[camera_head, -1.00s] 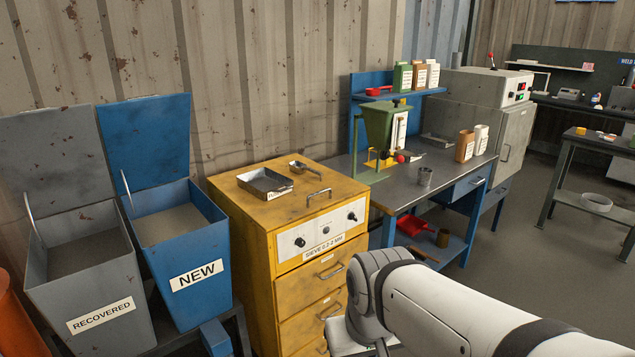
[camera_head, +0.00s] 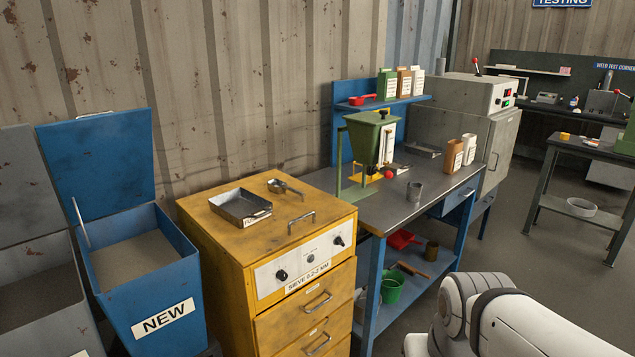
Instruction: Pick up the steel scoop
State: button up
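The steel scoop (camera_head: 284,187) lies on top of the yellow sieve cabinet (camera_head: 222,240), near its back edge. It is a small grey metal scoop, its handle pointing right and toward the front. A shallow metal tray (camera_head: 240,214) with a label sits just left of it, apart from it. My white arm reaches in from the bottom right, well away from the scoop. The fingers of my gripper do not show.
The blue bin marked NEW (camera_head: 150,270) stands open left of the cabinet. A metal handle (camera_head: 301,221) rises from the cabinet top. Floor shows at the right.

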aim_at(276, 185)
jog(key=z, duration=0.15)
jog(key=i, duration=1.45)
jog(key=u, duration=0.6)
